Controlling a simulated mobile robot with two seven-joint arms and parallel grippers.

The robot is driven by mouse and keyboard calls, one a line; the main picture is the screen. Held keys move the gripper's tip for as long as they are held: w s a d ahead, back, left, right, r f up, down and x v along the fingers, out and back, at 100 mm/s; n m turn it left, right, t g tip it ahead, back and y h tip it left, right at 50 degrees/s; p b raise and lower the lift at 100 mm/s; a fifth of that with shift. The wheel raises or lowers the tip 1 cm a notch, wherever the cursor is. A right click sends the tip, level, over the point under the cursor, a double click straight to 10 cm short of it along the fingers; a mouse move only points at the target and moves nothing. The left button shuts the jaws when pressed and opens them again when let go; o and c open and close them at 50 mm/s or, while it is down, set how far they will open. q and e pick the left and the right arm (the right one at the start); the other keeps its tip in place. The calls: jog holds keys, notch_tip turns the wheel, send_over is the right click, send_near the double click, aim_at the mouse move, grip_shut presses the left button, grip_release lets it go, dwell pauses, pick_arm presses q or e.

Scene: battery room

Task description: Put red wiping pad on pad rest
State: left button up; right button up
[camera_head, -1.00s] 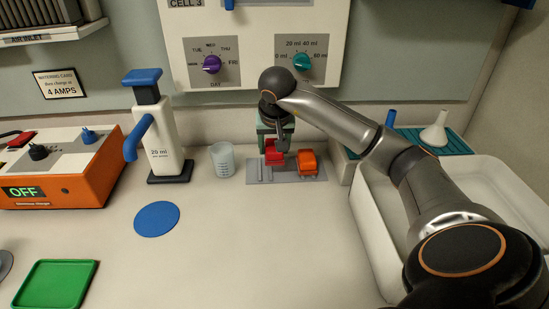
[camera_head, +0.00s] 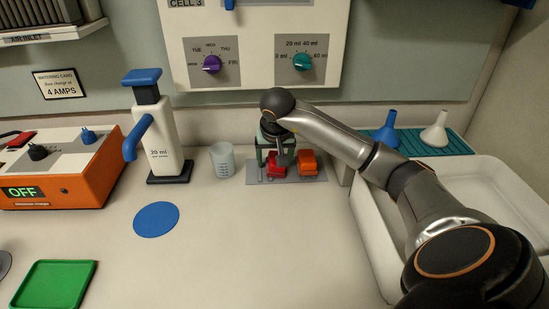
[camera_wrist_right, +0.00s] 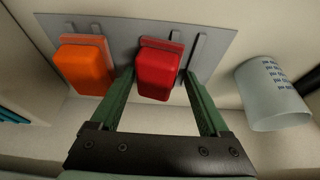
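The red wiping pad (camera_head: 277,171) sits on the grey pad rest (camera_head: 256,174), just left of the orange pad (camera_head: 307,164). My right gripper (camera_head: 276,160) is over the red pad with its green fingers spread. In the right wrist view the red pad (camera_wrist_right: 157,73) lies between the fingers of the open gripper (camera_wrist_right: 159,76). It is close to the left finger, with a clear gap to the right one; I cannot tell whether it touches the left one. The rest (camera_wrist_right: 215,45) shows bare on its right. My left gripper is not in view.
A clear measuring cup (camera_head: 222,161) stands just left of the rest, and a dispenser pump (camera_head: 165,140) beyond it. A white tray (camera_head: 368,235) is on the right, with funnels on a teal mat (camera_head: 452,141) behind. The counter in front of the rest is clear.

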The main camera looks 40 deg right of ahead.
jog(key=shift+o, duration=0.5)
jog(key=shift+r, duration=0.35)
jog(key=p+v, duration=0.1)
jog(key=v, duration=1)
jog(key=shift+s+a+r, duration=0.15)
jog(key=shift+a+r, duration=0.05)
jog(key=shift+r, duration=0.05)
